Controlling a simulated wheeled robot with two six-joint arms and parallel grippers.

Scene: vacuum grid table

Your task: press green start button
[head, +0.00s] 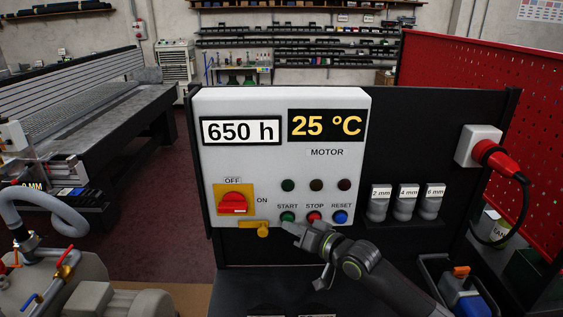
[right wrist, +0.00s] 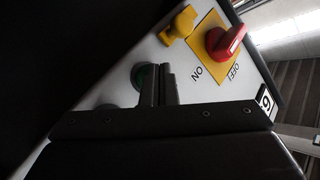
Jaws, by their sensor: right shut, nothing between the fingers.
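The green START button (head: 287,216) is on the white control box (head: 240,160), in the lower row, left of the red STOP button (head: 314,217) and the blue RESET button (head: 340,217). My right gripper (head: 288,226) is shut and empty, its tip just below the START button in the head view. In the right wrist view the closed fingertips (right wrist: 163,72) are right beside the green button (right wrist: 142,76) and partly cover it. I cannot tell whether they touch it. My left gripper is not in view.
A red rotary switch (head: 233,203) on a yellow plate and a yellow padlock-like part (head: 255,228) are left of the buttons. Three lamps (head: 316,185) sit above the buttons. A red plug with a cable (head: 497,160) is at the right. A hose (head: 45,205) is at the lower left.

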